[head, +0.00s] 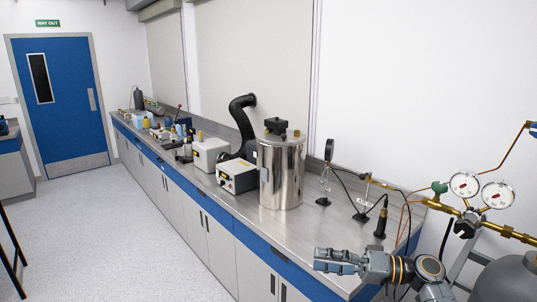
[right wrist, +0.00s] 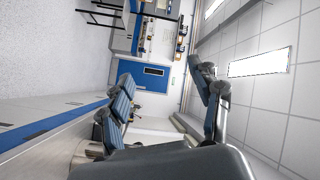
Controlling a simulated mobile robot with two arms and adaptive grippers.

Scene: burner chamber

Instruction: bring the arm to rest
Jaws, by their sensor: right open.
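My right gripper (head: 324,261) is at the lower right of the head view, in front of the bench's near end and empty. Its fingers point left in the picture. In the right wrist view the gripper (right wrist: 160,75) shows its two fingers well apart with nothing between them. That view is rolled on its side and looks along the room toward the blue door (right wrist: 153,71). My left gripper is in neither view.
A long grey bench (head: 232,208) runs along the wall. It bears a steel cylinder chamber (head: 281,175), a white box (head: 238,177) and several small instruments. Two dial gauges (head: 465,184) on brass piping stand right of my gripper. The floor (head: 95,235) left of the bench is clear.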

